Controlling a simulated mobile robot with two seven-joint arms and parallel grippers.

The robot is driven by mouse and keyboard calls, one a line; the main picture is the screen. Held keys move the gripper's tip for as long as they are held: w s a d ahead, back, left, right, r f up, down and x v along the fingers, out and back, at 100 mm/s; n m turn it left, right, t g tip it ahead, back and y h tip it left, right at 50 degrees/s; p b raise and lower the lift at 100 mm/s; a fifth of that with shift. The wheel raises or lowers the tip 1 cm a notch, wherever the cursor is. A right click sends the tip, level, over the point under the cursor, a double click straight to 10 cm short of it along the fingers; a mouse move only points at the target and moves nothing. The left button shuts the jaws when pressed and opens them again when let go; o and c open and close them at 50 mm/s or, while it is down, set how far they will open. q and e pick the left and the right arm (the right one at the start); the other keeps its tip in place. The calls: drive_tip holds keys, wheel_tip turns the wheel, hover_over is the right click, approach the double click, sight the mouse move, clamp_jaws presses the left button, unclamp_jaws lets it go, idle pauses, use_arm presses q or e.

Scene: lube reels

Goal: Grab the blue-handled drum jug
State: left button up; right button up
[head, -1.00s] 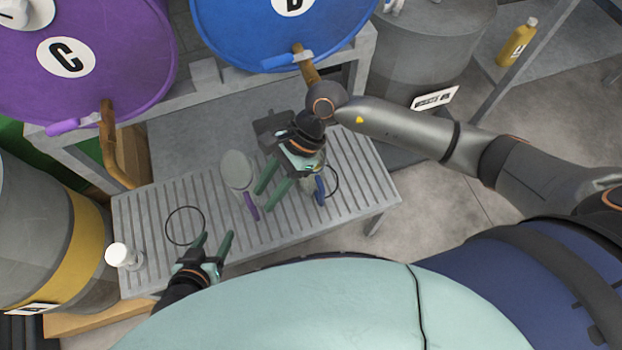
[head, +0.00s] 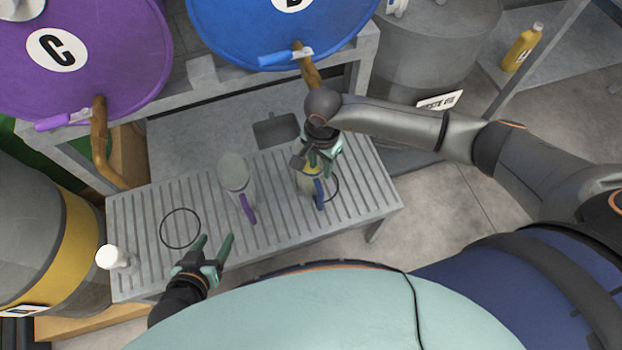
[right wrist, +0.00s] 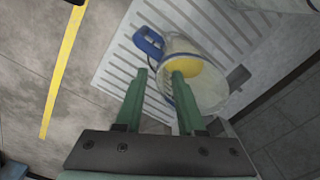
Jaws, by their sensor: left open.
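The blue-handled drum jug (head: 311,186) stands on the slatted bench, partly hidden under my right gripper in the head view. My right gripper (head: 318,163) is over it from above. In the right wrist view the clear jug (right wrist: 212,88) has a blue handle and a yellow patch inside. The right gripper's fingers (right wrist: 161,74) are apart, with one finger overlapping the jug body and the other below the handle. I cannot tell if they touch it. My left gripper (head: 215,246) is open and empty over the bench's front left.
A purple-handled jug (head: 236,176) stands left on the slatted bench (head: 275,215). A white bottle (head: 113,258) is at the bench's left end. Purple (head: 90,60) and blue (head: 285,30) drums with taps overhang the back. A yellow bottle (head: 522,48) is far right.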

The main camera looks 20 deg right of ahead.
sight(320, 174)
wheel_tip(320, 174, down, 5)
drive_tip(key=shift+r+b, duration=0.15)
drive_tip(key=shift+b, duration=0.15)
clamp_jaws()
drive_tip(key=shift+a+r, duration=0.1)
idle(1.2)
